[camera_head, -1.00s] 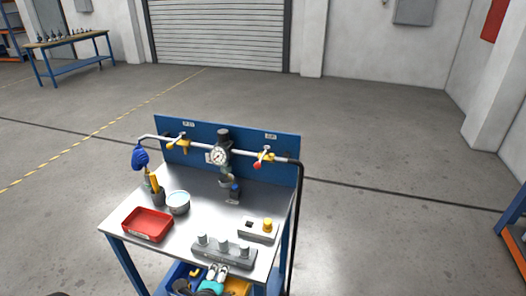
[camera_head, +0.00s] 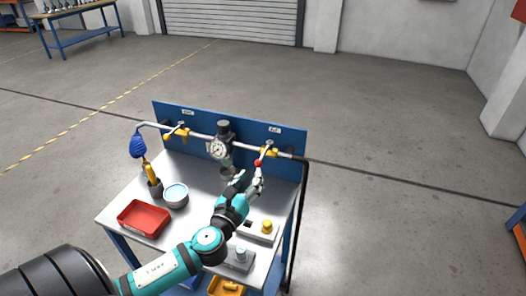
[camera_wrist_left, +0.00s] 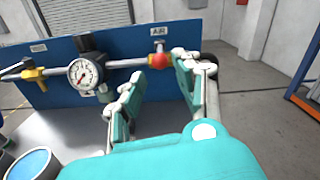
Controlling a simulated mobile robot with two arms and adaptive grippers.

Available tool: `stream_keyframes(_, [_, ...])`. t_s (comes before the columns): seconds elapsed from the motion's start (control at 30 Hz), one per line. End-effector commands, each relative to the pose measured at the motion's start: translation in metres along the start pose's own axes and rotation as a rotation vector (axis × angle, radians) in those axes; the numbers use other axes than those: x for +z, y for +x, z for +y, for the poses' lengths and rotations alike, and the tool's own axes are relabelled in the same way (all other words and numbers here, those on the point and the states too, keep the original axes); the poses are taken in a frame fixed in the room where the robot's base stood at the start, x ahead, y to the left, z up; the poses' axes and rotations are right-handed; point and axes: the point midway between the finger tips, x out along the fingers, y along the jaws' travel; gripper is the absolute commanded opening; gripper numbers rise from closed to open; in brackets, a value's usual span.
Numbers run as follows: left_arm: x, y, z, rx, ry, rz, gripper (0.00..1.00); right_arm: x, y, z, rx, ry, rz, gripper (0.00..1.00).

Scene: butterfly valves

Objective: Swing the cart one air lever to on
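The air lever with its red ball knob (camera_head: 258,163) hangs on the pipe below the AIR label (camera_head: 274,130), at the right of the cart's blue back panel. Its knob (camera_wrist_left: 158,62) also shows in the left wrist view, ahead of the gap between my fingers. My left gripper (camera_head: 250,180) is open, just in front of and below the knob. In the left wrist view the open left gripper (camera_wrist_left: 162,90) has nothing between its finger pads. I cannot tell whether a finger touches the lever. My right gripper is not in view.
A pressure gauge (camera_head: 217,149) sits left of the air lever. A second lever with a yellow knob (camera_head: 167,138) is farther left. The cart top holds a red tray (camera_head: 143,219), a grey cup (camera_head: 176,196) and a yellow-button box (camera_head: 267,227). A black hose (camera_head: 301,220) runs down the right.

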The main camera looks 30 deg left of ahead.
Motion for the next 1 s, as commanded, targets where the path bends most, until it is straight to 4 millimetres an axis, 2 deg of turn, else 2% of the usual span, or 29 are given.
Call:
stream_keyframes(0.03, [0.004,0.013,-0.001,0.002,-0.001,-0.003,0.33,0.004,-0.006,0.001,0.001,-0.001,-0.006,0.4])
stream_keyframes(0.13, [0.003,0.035,0.0,0.003,-0.002,-0.002,0.33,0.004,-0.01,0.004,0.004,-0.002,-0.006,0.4])
stream_keyframes(0.3, [0.002,0.07,0.0,0.003,-0.003,-0.001,0.33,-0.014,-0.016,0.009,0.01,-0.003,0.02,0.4])
stream_keyframes(0.4, [0.001,0.085,0.0,0.003,-0.004,0.001,0.33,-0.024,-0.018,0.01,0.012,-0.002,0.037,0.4])
stream_keyframes(0.5, [0.0,0.097,0.0,0.002,-0.003,0.001,0.33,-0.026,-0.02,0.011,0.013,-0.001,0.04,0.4])
stream_keyframes(0.67, [-0.001,0.105,0.0,0.001,-0.003,0.002,0.33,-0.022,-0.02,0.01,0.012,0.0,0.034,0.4])
stream_keyframes(0.93, [-0.001,0.106,0.0,0.001,-0.003,0.002,0.33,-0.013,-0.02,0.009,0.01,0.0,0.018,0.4])
stream_keyframes(1.0, [-0.001,0.106,0.0,0.001,-0.003,0.002,0.24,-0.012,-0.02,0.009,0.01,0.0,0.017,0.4])
